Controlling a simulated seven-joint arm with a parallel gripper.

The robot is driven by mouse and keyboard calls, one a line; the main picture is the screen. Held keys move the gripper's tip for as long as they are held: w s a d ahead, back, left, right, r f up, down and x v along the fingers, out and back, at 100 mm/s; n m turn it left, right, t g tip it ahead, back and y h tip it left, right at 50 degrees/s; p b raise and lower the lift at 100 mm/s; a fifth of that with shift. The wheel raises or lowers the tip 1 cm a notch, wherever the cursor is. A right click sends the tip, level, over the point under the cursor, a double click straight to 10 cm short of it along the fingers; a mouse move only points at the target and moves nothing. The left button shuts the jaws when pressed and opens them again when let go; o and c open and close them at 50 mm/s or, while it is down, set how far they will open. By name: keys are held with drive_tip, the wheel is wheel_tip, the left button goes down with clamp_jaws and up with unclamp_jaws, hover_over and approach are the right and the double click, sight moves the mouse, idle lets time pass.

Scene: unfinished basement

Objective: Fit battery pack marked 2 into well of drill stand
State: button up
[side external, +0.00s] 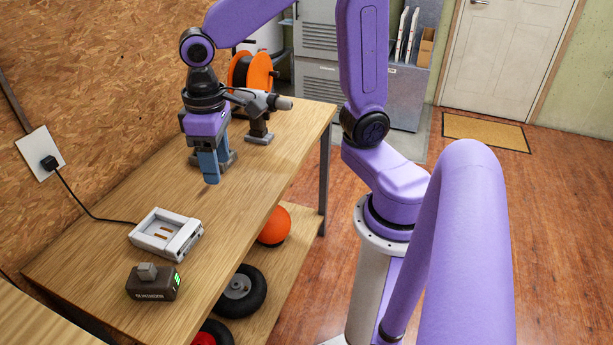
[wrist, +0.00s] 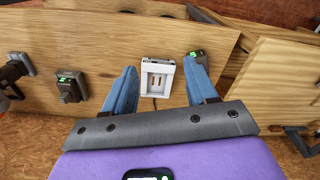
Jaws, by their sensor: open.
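A dark battery pack (side external: 153,284) with a grey top block and green light sits at the bench's near end; it also shows behind the right finger in the wrist view (wrist: 202,57). A second dark pack-like block with a green light (wrist: 70,87) lies left in the wrist view. I cannot read a number on either. A grey-and-black drill (side external: 262,101) stands upright at the far end, its dark foot (side external: 258,137) on the bench; I cannot make out a stand's well. My gripper (side external: 208,170) points down, open and empty, above the bench between drill and charger. Its fingers (wrist: 162,68) are spread wide.
An orange cable reel (side external: 250,72) stands behind the drill.

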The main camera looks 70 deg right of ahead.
drive_tip(key=s+d+f+n, duration=0.2)
drive_tip(key=s+n, duration=0.7)
drive_tip(key=s, duration=0.7)
drive_tip(key=shift+d+f, duration=0.15)
drive_tip(key=shift+d, duration=0.5)
